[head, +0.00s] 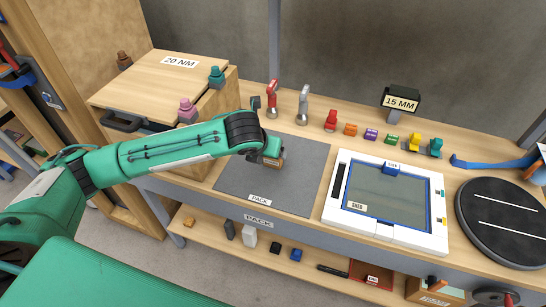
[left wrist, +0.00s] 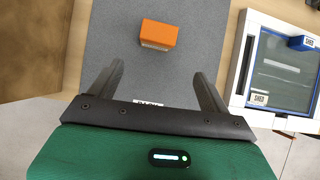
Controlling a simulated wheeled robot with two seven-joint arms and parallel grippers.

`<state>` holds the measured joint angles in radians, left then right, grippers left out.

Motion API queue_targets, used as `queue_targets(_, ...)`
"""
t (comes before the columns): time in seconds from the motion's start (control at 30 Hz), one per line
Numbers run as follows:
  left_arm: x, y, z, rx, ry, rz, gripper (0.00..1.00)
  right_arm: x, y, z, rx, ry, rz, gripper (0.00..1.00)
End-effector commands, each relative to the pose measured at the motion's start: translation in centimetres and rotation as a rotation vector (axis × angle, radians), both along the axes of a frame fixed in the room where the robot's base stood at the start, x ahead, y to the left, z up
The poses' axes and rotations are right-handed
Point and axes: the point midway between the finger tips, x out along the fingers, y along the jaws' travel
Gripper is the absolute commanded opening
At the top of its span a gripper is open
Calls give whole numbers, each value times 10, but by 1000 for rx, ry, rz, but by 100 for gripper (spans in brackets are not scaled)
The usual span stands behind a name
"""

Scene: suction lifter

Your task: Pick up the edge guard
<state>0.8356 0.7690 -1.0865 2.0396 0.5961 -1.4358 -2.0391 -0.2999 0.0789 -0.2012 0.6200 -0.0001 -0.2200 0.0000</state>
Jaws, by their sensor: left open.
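An orange block (left wrist: 158,34) with a pale lower side lies on the grey PACK mat (left wrist: 112,35); it appears to be the edge guard. In the head view my left gripper (head: 269,157) is over the mat (head: 300,190) and largely hides the block, so the gap between them is hard to judge. In the left wrist view my left gripper (left wrist: 158,70) is open and empty, its two fingers spread apart. The block lies beyond the fingertips, roughly centred between them. My right gripper is not in view.
A white-framed tray (head: 336,213) with a blue inner rim stands right of the mat, then a dark round turntable (head: 500,235). A wooden 20 NM box (head: 150,80) stands at the left. Small coloured clamps and a red tool (head: 272,95) line the back.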

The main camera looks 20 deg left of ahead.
Motion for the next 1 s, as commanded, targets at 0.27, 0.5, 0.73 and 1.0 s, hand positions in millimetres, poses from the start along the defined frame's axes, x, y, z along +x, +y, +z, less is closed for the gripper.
queue_targets(0.27,19,6,-20,37,3,-29,81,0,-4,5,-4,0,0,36)
queue_targets(0.5,44,5,-57,35,0,-29,81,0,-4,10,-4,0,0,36)
queue_targets(0.73,53,4,-70,35,-3,-30,81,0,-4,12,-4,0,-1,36)
queue_targets(1.0,72,3,-92,34,-1,-28,81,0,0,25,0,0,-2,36)
